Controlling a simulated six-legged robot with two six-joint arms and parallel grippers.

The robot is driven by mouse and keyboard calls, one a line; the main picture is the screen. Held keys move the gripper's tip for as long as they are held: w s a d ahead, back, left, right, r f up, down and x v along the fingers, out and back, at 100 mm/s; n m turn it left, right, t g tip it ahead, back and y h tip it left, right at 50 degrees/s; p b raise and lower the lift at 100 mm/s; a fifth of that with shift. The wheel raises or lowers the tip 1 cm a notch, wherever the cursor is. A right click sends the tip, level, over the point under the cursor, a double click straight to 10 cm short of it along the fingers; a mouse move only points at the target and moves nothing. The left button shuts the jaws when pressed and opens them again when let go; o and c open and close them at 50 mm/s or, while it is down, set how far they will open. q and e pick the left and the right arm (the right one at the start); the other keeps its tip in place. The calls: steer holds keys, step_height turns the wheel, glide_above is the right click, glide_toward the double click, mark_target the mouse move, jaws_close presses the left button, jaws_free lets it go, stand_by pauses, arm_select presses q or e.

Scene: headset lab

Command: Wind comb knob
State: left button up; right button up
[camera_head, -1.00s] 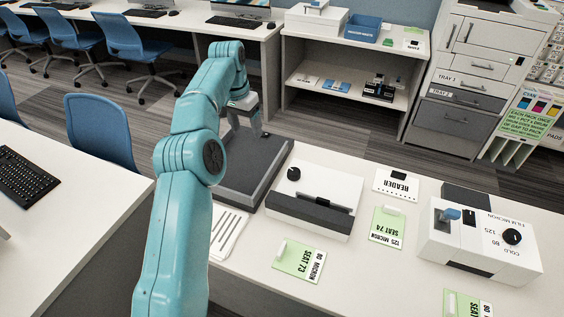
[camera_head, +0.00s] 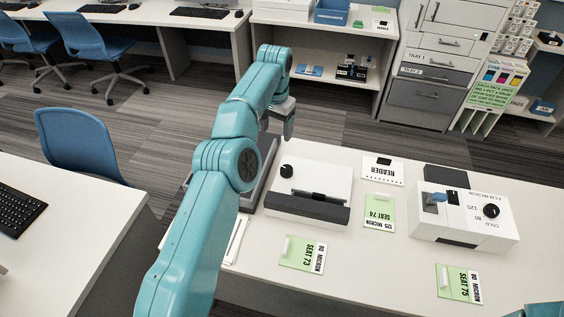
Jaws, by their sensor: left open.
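A white machine with a dark front strip (camera_head: 308,207) stands on the bench, with a thin black bar on top. Its round black knob (camera_head: 286,171) sits at the top left corner. My left gripper (camera_head: 288,136) is open and empty, pointing down. In the picture it is just above the knob and apart from it; its height over the bench is hard to tell. The fingers overlap and the gap between them is not clear. My right gripper is out of the frame.
A white laminator (camera_head: 465,218) with a black dial and blue lever stands to the right. Green cards (camera_head: 300,254) and a READER card (camera_head: 382,170) lie on the bench.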

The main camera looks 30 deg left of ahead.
arm_select(q)
steer(key=d, duration=0.3)
steer(key=b, duration=0.5)
glide_toward(287, 169)
steer(key=shift+m, duration=0.3)
step_height(287, 169, down, 9)
steer(key=shift+w+a+f, duration=0.1)
steer(key=c, duration=1.1)
